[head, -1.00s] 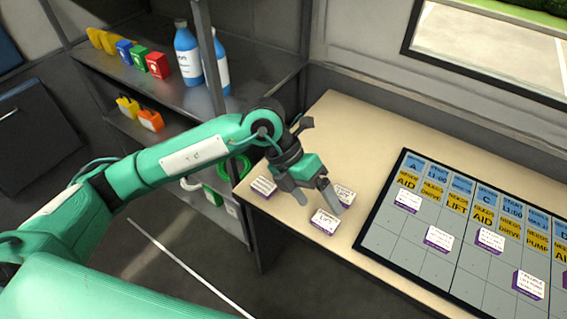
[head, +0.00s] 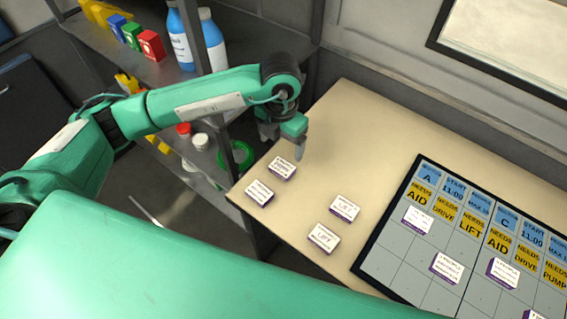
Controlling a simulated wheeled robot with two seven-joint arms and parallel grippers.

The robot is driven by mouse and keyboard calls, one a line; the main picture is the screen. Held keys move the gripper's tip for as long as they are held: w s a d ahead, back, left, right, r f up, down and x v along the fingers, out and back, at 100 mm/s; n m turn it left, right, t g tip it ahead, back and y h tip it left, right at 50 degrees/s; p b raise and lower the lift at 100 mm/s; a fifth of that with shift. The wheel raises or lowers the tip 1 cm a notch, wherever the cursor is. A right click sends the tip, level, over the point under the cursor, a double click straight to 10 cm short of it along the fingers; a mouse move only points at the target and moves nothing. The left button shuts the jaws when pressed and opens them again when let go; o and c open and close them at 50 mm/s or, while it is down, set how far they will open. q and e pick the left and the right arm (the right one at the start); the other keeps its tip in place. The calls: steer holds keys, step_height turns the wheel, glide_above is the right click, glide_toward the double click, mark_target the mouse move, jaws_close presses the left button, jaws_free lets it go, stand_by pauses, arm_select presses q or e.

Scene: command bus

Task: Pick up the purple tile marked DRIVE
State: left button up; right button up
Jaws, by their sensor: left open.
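Several small white-topped tiles with purple sides lie loose on the beige table. One tile (head: 283,168) lies nearest my left gripper, and another tile (head: 260,192) is by the table's left edge; I cannot read their print surely. Two more lie to the right: a front tile (head: 323,238) that seems to read LIFT, and a tile (head: 345,208) whose word is unclear. I cannot tell which is DRIVE. My left gripper (head: 284,146) is open and empty, pointing down just behind the nearest tile. My right gripper is not in view.
A dark-framed board (head: 390,262) with blue and yellow headings and tiles on its grey cells lies at right. A shelf (head: 150,75) with blue bottles (head: 212,42) and coloured boxes stands at left. The table's back middle (head: 370,130) is clear.

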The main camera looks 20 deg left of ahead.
mark_target(282, 166)
arm_select(q)
step_height(282, 166, down, 4)
step_height(282, 166, down, 2)
steer(key=shift+f+p, duration=0.1)
steer(key=shift+p, duration=0.7)
step_height(282, 166, down, 2)
steer(key=shift+w+d+f, duration=0.1)
steer(key=shift+f, duration=0.1)
steer(key=shift+f+p, duration=0.3)
steer(key=shift+f, duration=0.15)
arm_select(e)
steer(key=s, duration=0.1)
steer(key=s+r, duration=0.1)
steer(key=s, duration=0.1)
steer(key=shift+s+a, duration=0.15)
arm_select(q)
steer(key=shift+c, duration=0.2)
steer(key=c, duration=1.1)
